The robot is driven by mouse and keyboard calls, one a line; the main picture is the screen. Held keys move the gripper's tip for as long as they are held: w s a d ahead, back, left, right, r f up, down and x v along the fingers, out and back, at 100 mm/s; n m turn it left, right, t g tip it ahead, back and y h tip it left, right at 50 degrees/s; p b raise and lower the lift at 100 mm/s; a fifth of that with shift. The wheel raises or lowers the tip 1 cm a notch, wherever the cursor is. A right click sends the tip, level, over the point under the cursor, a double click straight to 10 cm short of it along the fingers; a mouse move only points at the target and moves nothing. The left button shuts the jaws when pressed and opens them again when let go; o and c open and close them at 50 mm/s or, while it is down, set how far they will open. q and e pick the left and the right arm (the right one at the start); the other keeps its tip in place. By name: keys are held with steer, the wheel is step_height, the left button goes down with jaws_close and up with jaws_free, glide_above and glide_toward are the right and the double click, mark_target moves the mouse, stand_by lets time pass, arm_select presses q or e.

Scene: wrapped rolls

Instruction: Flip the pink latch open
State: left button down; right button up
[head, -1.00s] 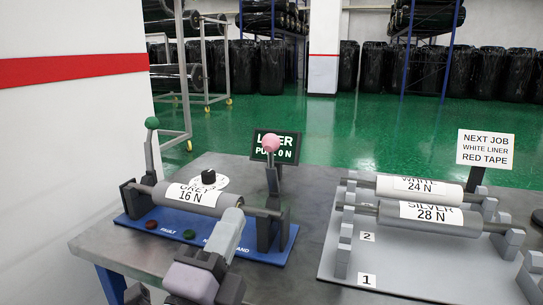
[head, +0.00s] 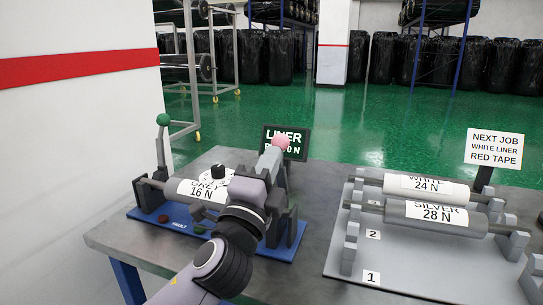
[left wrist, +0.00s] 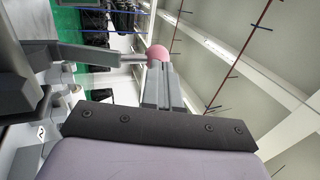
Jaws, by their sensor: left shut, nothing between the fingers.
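The pink latch is a lever topped by a pink ball (head: 281,142), standing roughly upright at the right end of the blue-based stand (head: 285,250). The ball also shows in the left wrist view (left wrist: 158,53), just beyond the fingertips. My left gripper (head: 271,160) is shut and empty. Its fingers point up at the lever just below and in front of the ball; I cannot tell whether they touch it. My arm hides much of the lever's lower part and the stand's right half. My right gripper is out of view.
A green-ball lever (head: 163,120) stands at the stand's left end. A grey roll labelled 16 N (head: 203,191) lies across the stand. A rack with white (head: 425,187) and silver (head: 437,216) rolls is at right. A LINER sign (head: 288,143) stands behind the latch.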

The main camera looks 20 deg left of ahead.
mark_target(277, 143)
arm_select(q)
steer(key=shift+w+r, duration=0.15)
steer(key=shift+w, duration=0.2)
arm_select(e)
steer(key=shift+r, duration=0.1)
arm_select(q)
steer(key=p, duration=0.1)
steer(key=r+p, duration=0.1)
steer(key=shift+w+g+p, duration=0.2)
steer(key=shift+g+p, duration=0.1)
steer(key=shift+p, duration=0.1)
steer(key=w+r+g+p, duration=0.1)
steer(key=p, duration=0.3)
steer(key=shift+w+p, duration=0.25)
steer(key=shift+p, duration=0.6)
steer(key=shift+w+r+g+p, duration=0.1)
steer(key=shift+w+g+p, duration=0.3)
steer(key=shift+g+p, duration=0.45)
steer(key=shift+w+p, duration=0.45)
steer(key=shift+p, duration=0.05)
steer(key=shift+w+d+t+p, duration=0.1)
steer(key=shift+w+t+p, duration=0.2)
steer(key=shift+w, duration=0.6)
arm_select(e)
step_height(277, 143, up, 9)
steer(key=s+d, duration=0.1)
